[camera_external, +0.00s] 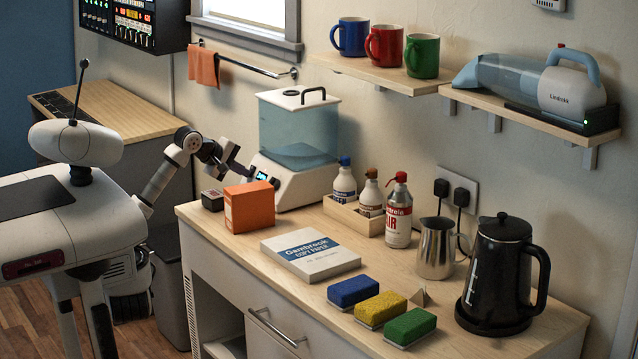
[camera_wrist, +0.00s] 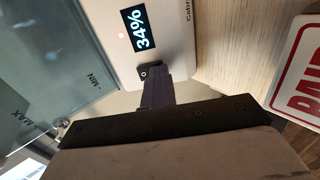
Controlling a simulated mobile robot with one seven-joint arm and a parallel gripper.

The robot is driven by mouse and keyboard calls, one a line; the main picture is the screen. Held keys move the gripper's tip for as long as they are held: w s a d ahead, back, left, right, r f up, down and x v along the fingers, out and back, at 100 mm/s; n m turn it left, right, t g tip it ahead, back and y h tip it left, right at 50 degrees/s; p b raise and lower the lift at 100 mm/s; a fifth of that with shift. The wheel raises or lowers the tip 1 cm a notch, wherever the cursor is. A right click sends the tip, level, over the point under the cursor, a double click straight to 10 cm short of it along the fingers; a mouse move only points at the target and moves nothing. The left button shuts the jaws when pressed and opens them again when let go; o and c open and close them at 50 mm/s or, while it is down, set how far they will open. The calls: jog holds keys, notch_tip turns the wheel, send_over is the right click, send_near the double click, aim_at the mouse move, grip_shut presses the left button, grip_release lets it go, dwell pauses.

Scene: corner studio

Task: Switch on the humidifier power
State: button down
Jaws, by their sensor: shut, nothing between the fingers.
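The humidifier (camera_external: 300,187) stands at the back left of the counter, with a white base, a clear tank of bluish water and a handled lid. My gripper (camera_external: 243,170) is at the front left of the base. In the wrist view my shut gripper (camera_wrist: 153,80) reaches a small dark spot with a ring mark on the base, below the display. Whether the fingertips touch it or press it I cannot tell.
An orange box (camera_external: 249,207) and a small dark box (camera_external: 213,200) stand close in front of the humidifier. A paper pack (camera_external: 310,258) lies nearer. A wooden tray with bottles (camera_external: 345,215) is to the right. A red-bordered label (camera_wrist: 298,70) shows at the wrist view's right.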

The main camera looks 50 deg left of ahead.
jog(key=shift+w, duration=0.1)
jog(key=shift+r+p, duration=0.55)
jog(key=shift+r, duration=0.05)
jog(key=w+r+v, duration=0.1)
jog(key=v, duration=1.2)
jog(key=shift+s+r, duration=0.35)
jog(key=shift+r, duration=0.05)
jog(key=shift+a+r+p, duration=0.1)
jog(key=shift+p, duration=0.45)
